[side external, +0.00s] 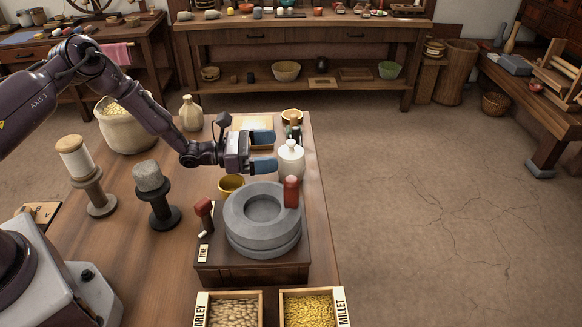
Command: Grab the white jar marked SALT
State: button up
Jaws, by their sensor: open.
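A white lidded jar (291,160) stands upright near the right edge of the table, behind the grey stone quern. I cannot read any marking on it from here. My gripper (266,151) reaches in from the left, with its two blue fingers spread apart and nothing seen between them. The fingertips end just left of the jar, roughly level with its upper part. I cannot tell whether the nearer finger touches it.
The quern (263,218) with its red handle sits on a wooden block close in front. A yellow bowl (231,185) lies below my gripper. Dark bottles (294,131) and a small wooden bowl (291,115) stand behind the jar. Open floor (430,190) lies right of the table.

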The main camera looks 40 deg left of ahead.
aim_at(291, 151)
jog(key=shift+f+x, duration=0.2)
jog(key=shift+x, duration=1.15)
jog(key=shift+f+x, duration=0.2)
jog(key=shift+x, duration=1.2)
jog(key=shift+r, duration=0.1)
jog(key=c, duration=1.2)
